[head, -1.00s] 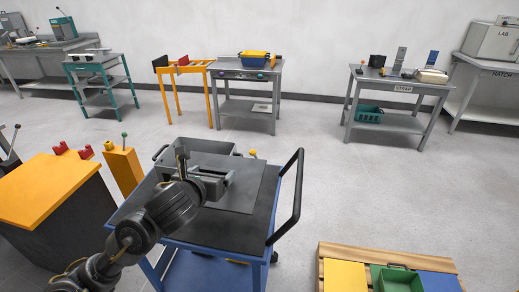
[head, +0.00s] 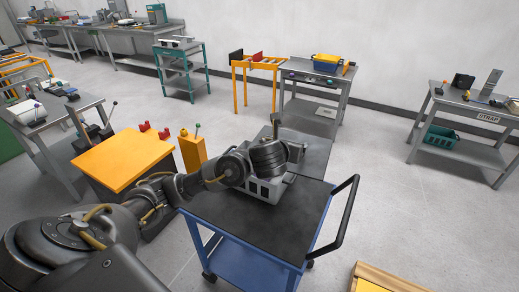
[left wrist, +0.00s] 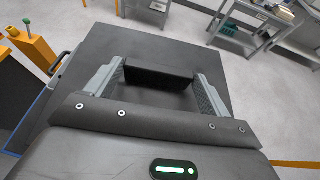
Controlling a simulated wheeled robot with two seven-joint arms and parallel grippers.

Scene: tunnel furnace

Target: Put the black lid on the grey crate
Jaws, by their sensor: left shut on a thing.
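The black lid is a flat dark panel (head: 309,155) over the back part of the blue cart's top. It fills much of the left wrist view (left wrist: 103,50). My left gripper (head: 273,187) is shut on the lid's black handle (left wrist: 160,77), which sits between the two grey fingers in the left wrist view. I cannot tell whether the lid touches the crate. My right gripper is not in view.
The blue cart (head: 240,260) has a bare black mat in front and a black push handle (head: 347,215) at its right. An orange-topped cabinet (head: 122,160) and yellow post (head: 193,153) stand left. Workbenches line the back wall.

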